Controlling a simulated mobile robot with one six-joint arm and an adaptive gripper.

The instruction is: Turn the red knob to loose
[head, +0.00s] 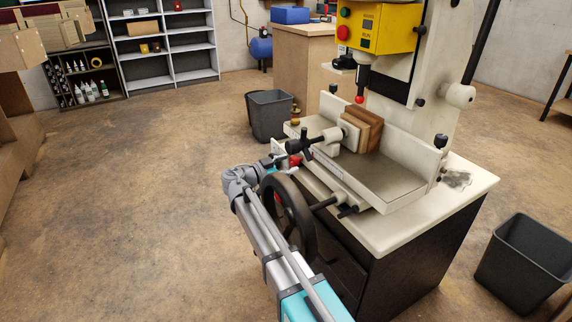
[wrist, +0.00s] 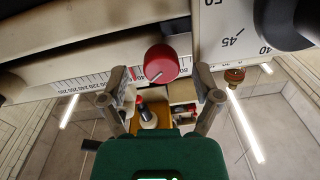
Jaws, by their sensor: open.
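The red knob (wrist: 161,63) sits on the front of the cream machine body in the wrist view. It is round, with a pale pointer line running toward its lower left. My gripper (wrist: 158,74) is open, with one finger on each side of the knob and visible gaps between them. Nothing is held. In the head view my gripper (head: 282,164) is at the left front side of the machine (head: 400,180), near the handwheel. I cannot clearly make out the knob there, and the lettering by it is not readable.
A black handwheel (head: 291,213) stands close beside my arm. A numbered scale (wrist: 85,83) runs along the machine edge by the knob. A clamped stack of wooden pieces (head: 363,128) rests on the machine table. Bins (head: 270,115) stand on the floor; the floor at left is clear.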

